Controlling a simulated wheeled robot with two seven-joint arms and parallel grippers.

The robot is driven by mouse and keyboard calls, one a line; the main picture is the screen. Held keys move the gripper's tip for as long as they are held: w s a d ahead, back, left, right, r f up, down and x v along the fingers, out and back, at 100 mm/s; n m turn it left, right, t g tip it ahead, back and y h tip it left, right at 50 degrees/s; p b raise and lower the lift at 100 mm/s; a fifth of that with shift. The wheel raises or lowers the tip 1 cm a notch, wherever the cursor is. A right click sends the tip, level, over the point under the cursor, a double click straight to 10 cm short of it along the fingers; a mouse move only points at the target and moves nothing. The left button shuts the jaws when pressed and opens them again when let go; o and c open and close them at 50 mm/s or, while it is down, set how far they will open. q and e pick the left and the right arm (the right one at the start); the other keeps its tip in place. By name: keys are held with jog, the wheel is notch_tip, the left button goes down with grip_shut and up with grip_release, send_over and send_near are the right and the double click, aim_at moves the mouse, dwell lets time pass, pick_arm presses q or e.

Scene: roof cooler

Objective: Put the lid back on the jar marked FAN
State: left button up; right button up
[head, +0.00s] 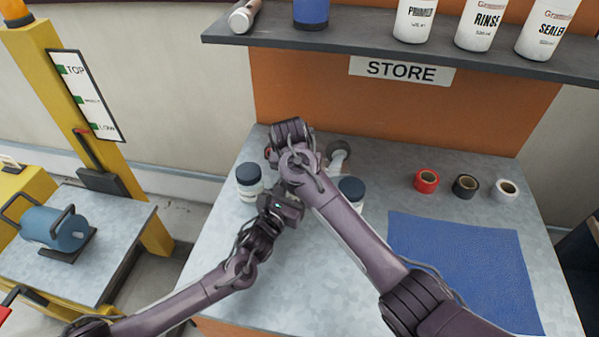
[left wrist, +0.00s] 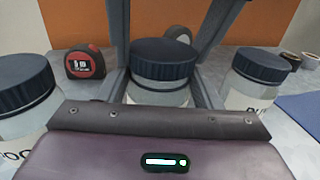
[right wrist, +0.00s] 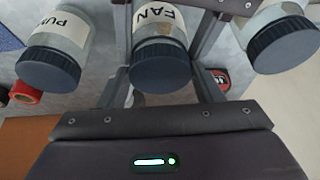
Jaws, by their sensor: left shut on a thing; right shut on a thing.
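The jar marked FAN (right wrist: 160,22) is a clear jar with a white label, standing upright between my two grippers. Its dark ribbed lid (left wrist: 163,58) is at the jar's mouth and looks level in the left wrist view; I cannot tell whether it is fully seated. My left gripper (left wrist: 160,94) is shut on the jar's body. My right gripper (right wrist: 160,74) comes from the opposite side and is shut on the lid, which also shows in the right wrist view (right wrist: 158,52). In the head view my arms hide this jar.
A lidded jar (head: 249,190) stands to the left, and the lidded PUMP jar (right wrist: 60,38) to the right. A red tape measure (left wrist: 85,62) lies behind. Tape rolls (head: 426,181) and a blue mat (head: 465,262) lie at the right. A shelf (head: 380,42) with bottles overhangs the back.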

pick_arm(q)
jog(key=shift+s+d+r, duration=0.1)
jog(key=shift+d+r, duration=0.05)
jog(key=shift+r, duration=0.1)
pick_arm(e)
jog(key=shift+s+d+f, duration=0.1)
jog(key=shift+d+f, duration=0.2)
jog(key=shift+f, duration=0.35)
jog(key=shift+r, duration=0.15)
jog(key=shift+a+r, duration=0.1)
jog(key=shift+r, duration=0.1)
dwell(1.0)
